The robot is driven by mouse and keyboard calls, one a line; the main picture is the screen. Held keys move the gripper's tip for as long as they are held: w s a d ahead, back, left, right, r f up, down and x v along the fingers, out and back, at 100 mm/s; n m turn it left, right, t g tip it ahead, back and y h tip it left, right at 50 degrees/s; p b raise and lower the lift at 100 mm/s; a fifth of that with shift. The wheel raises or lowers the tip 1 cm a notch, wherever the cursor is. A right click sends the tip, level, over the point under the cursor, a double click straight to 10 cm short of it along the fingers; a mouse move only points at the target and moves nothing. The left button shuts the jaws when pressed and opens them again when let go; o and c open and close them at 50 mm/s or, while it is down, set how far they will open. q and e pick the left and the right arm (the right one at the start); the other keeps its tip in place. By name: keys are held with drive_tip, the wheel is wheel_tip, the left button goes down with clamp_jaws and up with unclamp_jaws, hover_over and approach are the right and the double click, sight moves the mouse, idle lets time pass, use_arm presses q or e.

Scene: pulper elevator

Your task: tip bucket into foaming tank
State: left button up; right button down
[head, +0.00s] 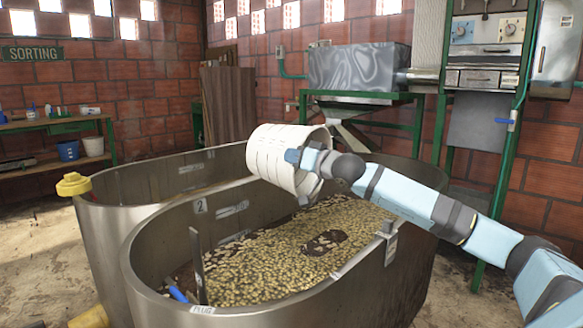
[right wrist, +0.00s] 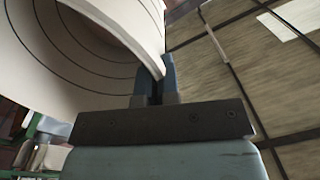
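The white bucket (head: 270,152) is tipped far over on its side above the steel tank marked 2 (head: 350,283), with its mouth toward the lower right. My right gripper (head: 303,158) is shut on the bucket's rim; in the right wrist view the bucket (right wrist: 85,50) sits at the fingers (right wrist: 156,82). No contents show in the visible part of the bucket. The tank holds a bed of pale beans (head: 290,255) with a dark patch, under the bucket. I cannot tell whether foam is there. My left gripper is not in view.
A dark upright bar (head: 197,265) stands inside the near tank. A green-framed machine (head: 357,70) stands behind; a workbench (head: 50,126) is at the left wall.

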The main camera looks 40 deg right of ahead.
drive_tip(key=shift+s+f+t+b, duration=0.35)
drive_tip(key=shift+f+b, duration=0.25)
drive_tip(key=shift+b, duration=0.6)
drive_tip(key=shift+s+r, duration=0.15)
drive_tip(key=shift+r, duration=0.05)
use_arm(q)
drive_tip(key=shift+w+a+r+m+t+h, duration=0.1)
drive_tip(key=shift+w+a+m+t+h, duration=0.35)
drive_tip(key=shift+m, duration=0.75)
use_arm(e)
drive_tip(key=shift+s+d+f+m+t, duration=0.1)
drive_tip(key=shift+s+d+f+t, duration=0.15)
drive_tip(key=shift+s+t, duration=0.55)
drive_tip(key=shift+s+d+f+m+t, duration=0.1)
drive_tip(key=shift+s+d+f+t, duration=0.15)
drive_tip(key=shift+s+t, duration=0.55)
drive_tip(key=shift+s+d+f+m+t, duration=0.1)
drive_tip(key=shift+s+d+f+t, duration=0.15)
drive_tip(key=shift+s+t, duration=0.55)
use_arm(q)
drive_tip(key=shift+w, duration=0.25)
use_arm(e)
drive_tip(key=shift+s, duration=0.2)
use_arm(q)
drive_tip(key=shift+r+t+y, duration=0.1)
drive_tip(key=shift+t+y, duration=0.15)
